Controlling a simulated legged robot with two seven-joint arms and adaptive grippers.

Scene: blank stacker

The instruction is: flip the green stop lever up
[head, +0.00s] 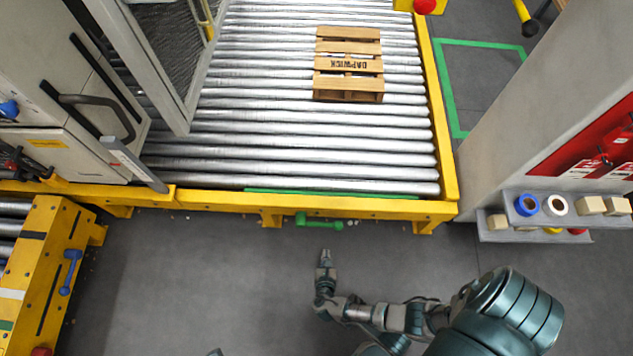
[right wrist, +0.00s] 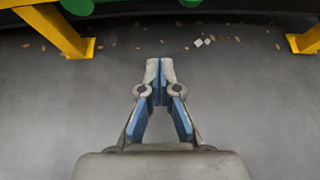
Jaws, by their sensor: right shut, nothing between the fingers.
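The green stop lever (head: 319,222) sticks out from the front yellow rail of the roller conveyor, pointing right and lying about level. In the right wrist view, green parts (right wrist: 77,6) show at the top edge, cut off by the frame. My right gripper (head: 325,253) is just below the lever in the head view, apart from it. In the right wrist view my right gripper (right wrist: 160,66) has its fingertips together with nothing between them. My left gripper cannot be made out in the head view.
A wooden pallet (head: 348,85) rests on the rollers (head: 290,150). A yellow side conveyor (head: 45,270) with a blue lever (head: 70,271) stands at left. A grey cabinet with a shelf of tape rolls (head: 526,205) stands at right. The floor before the rail is clear, apart from small debris.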

